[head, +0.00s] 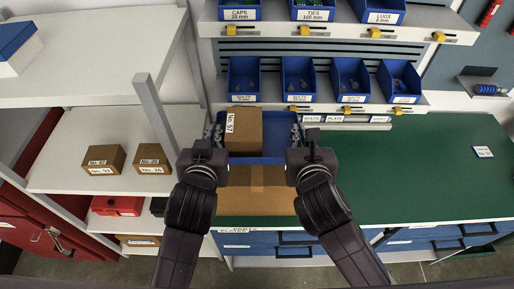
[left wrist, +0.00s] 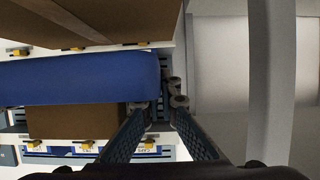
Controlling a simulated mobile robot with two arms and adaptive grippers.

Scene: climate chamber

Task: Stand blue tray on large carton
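The blue tray (head: 262,160) sits in the middle of the head view, with a small carton marked No. 57 (head: 243,133) in it. The large carton (head: 257,200) is plain brown with tape and shows just in front of and below the tray. Whether the tray touches it is hidden. My left gripper (head: 212,132) is at the tray's left end. In the left wrist view its fingertips (left wrist: 159,103) are apart by the end of the tray (left wrist: 80,78). My right gripper (head: 298,132) is at the tray's right end; its finger gap is too small to tell.
Blue bins (head: 298,78) stand on shelves behind. A white shelf unit (head: 90,150) at left holds small cartons (head: 104,160) and has a grey post (head: 153,112) close to my left arm. Blue drawers are below.

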